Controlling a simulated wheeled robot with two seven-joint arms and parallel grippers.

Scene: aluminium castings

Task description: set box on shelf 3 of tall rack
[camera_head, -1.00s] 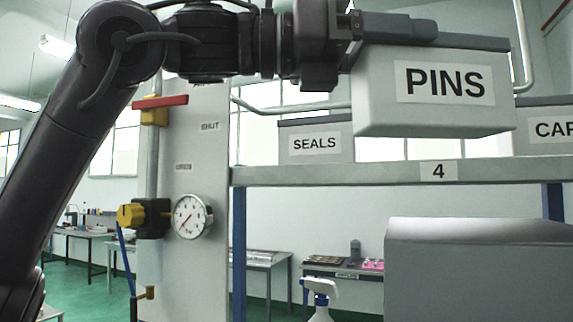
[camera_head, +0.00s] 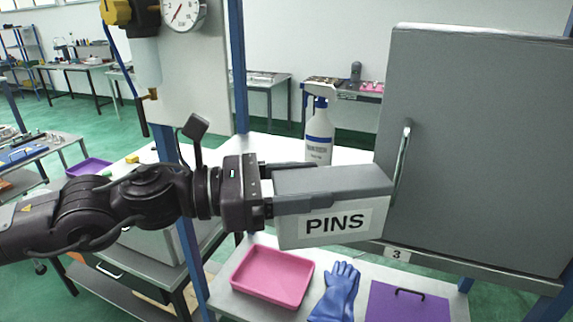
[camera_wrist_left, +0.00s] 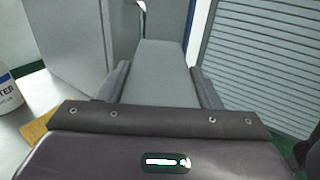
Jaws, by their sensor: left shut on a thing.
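The box (camera_head: 290,233) is light grey with a darker grey lid and a PINS label. My left gripper (camera_head: 325,188) is shut on it across its sides and holds it about level. The box is in the air at the front of shelf 3 (camera_head: 262,150) of the tall rack, hiding part of its front edge. The 3 label (camera_head: 397,254) shows just right of the box. In the left wrist view the box lid (camera_wrist_left: 155,70) sits between both fingers. My right gripper is not in view.
A grey cabinet (camera_head: 480,150) with an upright handle stands on shelf 3, close right of the box. A spray bottle (camera_head: 319,135) stands behind the box. A blue rack post (camera_head: 238,70) is at left. Below are a pink tray (camera_head: 272,277), blue glove (camera_head: 338,290) and purple item (camera_head: 405,303).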

